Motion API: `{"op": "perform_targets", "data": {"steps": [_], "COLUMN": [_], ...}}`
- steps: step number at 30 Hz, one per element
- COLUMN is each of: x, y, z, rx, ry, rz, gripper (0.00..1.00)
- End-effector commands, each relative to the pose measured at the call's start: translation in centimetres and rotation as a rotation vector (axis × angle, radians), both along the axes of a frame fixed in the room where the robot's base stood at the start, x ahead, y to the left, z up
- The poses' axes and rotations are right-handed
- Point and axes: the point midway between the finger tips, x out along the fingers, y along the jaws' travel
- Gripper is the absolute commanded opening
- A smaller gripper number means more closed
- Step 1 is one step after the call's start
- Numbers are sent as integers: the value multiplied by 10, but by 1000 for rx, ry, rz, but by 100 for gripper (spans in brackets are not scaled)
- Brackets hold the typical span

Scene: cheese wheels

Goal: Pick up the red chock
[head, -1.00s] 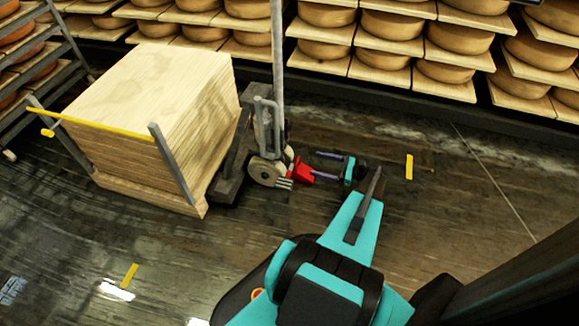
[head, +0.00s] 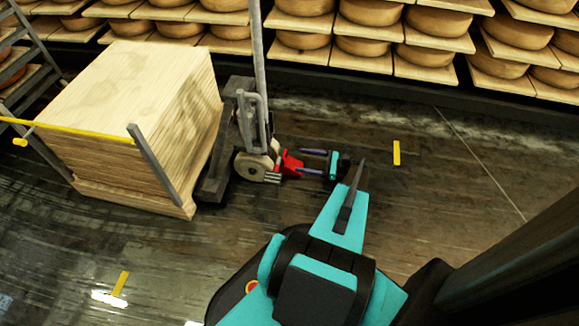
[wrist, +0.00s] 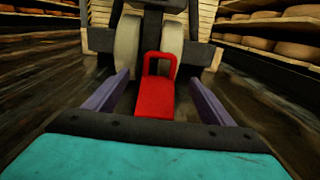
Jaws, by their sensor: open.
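The red chock (head: 290,164) sits on the floor against the pale wheel (head: 253,166) of the pallet truck. In the wrist view the chock (wrist: 155,100) is a red wedge with an upright loop handle, lying between my two purple fingers. My gripper (head: 301,160) is open, low near the floor, and points left toward the wheel. In the wrist view my gripper (wrist: 157,80) has a finger on each side of the chock, with a gap visible on both sides. The chock's near end is close to the palm, and I cannot tell whether it touches.
The pallet truck's grey mast (head: 259,60) rises just behind the wheel. A tall stack of wooden boards (head: 130,110) stands left of it. Shelves of cheese wheels (head: 370,45) line the back. The wet floor right of the gripper is clear, with a yellow tape mark (head: 397,153).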

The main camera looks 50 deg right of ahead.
Motion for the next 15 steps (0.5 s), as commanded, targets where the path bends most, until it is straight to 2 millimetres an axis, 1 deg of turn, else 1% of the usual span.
{"op": "perform_targets", "data": {"steps": [1,7,9,12,15], "x": [1,1,9,17,21], "y": [-1,-1,6,11,13], "z": [-12,-40,-33,-33,-33], "rx": [0,-1,-1,0,-1], "ry": [0,-1,-1,-1,-1], "rz": [0,1,3,2,1], "gripper": [77,77,77,77,77]}}
